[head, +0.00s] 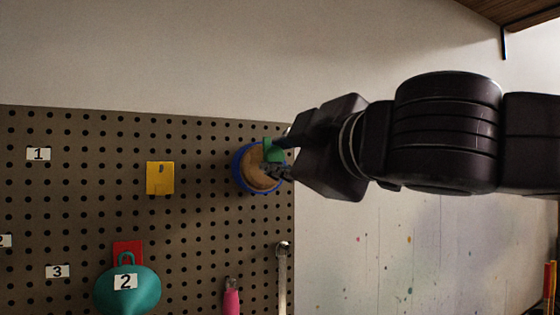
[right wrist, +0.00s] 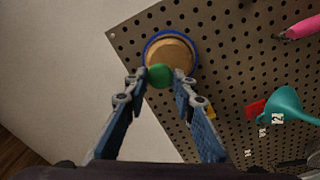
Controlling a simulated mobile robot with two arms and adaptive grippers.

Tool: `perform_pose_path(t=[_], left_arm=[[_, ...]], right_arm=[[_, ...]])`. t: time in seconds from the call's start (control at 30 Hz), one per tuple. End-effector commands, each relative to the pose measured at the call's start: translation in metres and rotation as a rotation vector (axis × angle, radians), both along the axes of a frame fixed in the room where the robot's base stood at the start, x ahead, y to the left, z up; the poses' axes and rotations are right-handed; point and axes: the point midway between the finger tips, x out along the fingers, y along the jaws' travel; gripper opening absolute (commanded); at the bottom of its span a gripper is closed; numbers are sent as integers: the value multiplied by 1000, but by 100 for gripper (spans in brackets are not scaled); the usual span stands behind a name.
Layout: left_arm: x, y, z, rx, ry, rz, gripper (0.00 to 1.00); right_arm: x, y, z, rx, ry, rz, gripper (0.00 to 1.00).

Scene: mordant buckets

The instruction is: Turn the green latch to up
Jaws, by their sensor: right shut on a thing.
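The green latch (head: 274,151) sits on a round tan disc (head: 258,170) with a blue rim, mounted near the right edge of the pegboard. In the right wrist view the green latch (right wrist: 160,76) shows between the fingertips, in front of the tan disc (right wrist: 172,50). My right gripper (head: 276,158) is shut on the green latch, and its fingers (right wrist: 160,84) lie on either side of it. The gripper covers part of the latch and disc in the head view. My left gripper is not in view.
The pegboard (head: 75,210) holds a yellow plate (head: 160,178), a red plate (head: 128,248), a teal funnel-like piece (head: 128,292), a pink-handled tool (head: 231,300) and a metal wrench (head: 282,275). Small number labels are on the board. The wall above is bare.

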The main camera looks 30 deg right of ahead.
Motion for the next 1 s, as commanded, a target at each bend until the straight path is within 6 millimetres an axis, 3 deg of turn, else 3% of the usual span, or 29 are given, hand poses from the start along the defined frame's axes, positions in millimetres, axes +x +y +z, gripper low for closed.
perform_pose_path(t=[0.6,0.63,0.7,0.8,1.0], left_arm=[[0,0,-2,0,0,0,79],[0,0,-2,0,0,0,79],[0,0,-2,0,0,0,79],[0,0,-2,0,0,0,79],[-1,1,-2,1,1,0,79]], right_arm=[[0,0,-1,46,0,1,0],[0,0,-1,46,0,1,25],[0,0,-1,46,0,1,33],[0,0,-1,45,0,0,42],[0,0,0,44,-1,0,42]])
